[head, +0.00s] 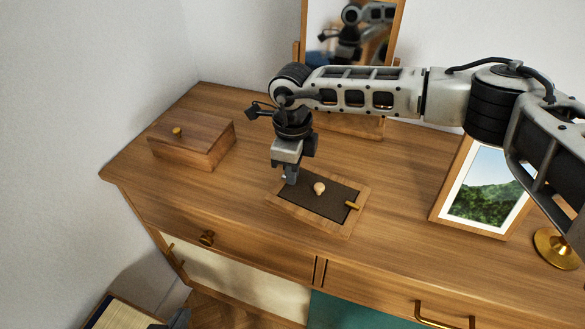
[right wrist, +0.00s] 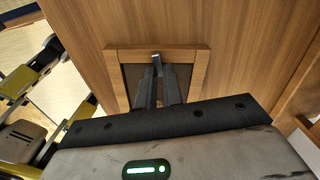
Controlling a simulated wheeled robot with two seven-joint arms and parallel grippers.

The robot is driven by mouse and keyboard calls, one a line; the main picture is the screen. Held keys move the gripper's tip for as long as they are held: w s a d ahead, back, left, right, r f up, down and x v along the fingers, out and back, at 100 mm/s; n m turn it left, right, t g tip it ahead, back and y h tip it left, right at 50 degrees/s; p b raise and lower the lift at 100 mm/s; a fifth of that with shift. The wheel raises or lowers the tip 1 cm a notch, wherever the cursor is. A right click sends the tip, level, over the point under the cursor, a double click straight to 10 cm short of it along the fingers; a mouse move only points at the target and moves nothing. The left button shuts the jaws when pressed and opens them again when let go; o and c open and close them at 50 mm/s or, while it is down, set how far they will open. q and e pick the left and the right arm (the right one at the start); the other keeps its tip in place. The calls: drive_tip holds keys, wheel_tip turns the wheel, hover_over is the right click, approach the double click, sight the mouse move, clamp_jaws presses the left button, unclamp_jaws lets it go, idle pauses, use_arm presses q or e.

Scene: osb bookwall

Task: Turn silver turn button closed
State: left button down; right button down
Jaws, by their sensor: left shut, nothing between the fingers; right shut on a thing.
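A small wooden frame with a dark panel (head: 330,197) lies on the dresser top. A round pale knob (head: 320,188) sits mid-panel, and a brass turn button (head: 353,206) is at its right edge. My right gripper (head: 290,180) points down at the frame's left edge. In the right wrist view its fingers (right wrist: 158,75) are shut on the silver turn button (right wrist: 155,58), whose end shows at the frame's inner edge. The fingers hide most of it, so its exact angle is unclear. My left gripper (head: 181,318) shows only as a grey part at the bottom edge, away from the frame.
A lidded wooden box (head: 191,141) stands at the left of the dresser top (head: 235,200). A mirror (head: 350,35) stands behind my right arm, and a landscape picture (head: 487,190) stands at the right. A brass round base (head: 555,249) is at the far right.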

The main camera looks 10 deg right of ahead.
drive_tip(key=c, duration=1.5)
unclamp_jaws()
wheel_tip(320, 180, up, 16)
drive_tip(key=shift+b, duration=0.7)
